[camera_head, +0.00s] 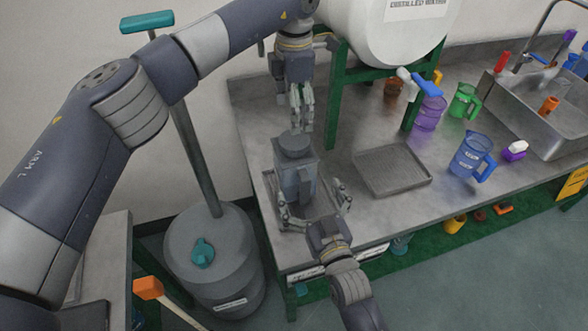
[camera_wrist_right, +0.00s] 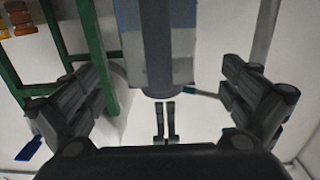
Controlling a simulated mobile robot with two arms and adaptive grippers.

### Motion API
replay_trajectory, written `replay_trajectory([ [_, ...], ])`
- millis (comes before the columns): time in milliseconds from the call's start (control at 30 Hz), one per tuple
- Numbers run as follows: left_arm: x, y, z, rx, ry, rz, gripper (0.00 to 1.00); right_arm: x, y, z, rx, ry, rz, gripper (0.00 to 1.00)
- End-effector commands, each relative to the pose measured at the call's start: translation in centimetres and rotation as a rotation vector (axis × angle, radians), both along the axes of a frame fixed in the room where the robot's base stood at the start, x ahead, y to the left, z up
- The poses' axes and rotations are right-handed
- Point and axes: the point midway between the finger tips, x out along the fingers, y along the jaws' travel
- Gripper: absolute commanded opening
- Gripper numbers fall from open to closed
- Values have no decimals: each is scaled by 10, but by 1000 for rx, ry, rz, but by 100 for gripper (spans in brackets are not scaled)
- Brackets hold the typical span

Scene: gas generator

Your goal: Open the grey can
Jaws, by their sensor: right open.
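The grey can (camera_head: 290,181) stands upright near the left end of the grey bench, with its round grey lid (camera_head: 293,146) on top. My right gripper (camera_head: 315,207) is open, with one finger on either side of the can's lower part and gaps visible. In the right wrist view the can (camera_wrist_right: 155,45) lies between the spread fingers of my right gripper (camera_wrist_right: 160,95), apart from both. My left gripper (camera_head: 301,112) points down just above and behind the lid. Its fingers overlap in the picture, so I cannot tell its opening.
An empty grey tray (camera_head: 391,170) lies right of the can. A white tank (camera_head: 385,30) on a green stand rises behind. A grey bin (camera_head: 212,248) stands left of the bench.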

Motion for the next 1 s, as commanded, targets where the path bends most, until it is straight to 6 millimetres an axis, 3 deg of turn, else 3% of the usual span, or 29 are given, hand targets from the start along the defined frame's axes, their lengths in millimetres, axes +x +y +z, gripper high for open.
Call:
replay_trajectory([
  [300, 0, -1, -1, -5, 2, -1, 79, 55, 17, 1, 0, -1, -1, 100],
  [500, 0, -1, -1, -6, 1, -1, 79, 81, 26, 1, 0, 1, -1, 100],
  [967, -1, -2, -1, -7, 2, -1, 79, 93, 30, 0, -1, 2, 0, 100],
  [1000, -1, -2, -1, -7, 2, -1, 79, 93, 30, 0, -1, 2, 0, 93],
])
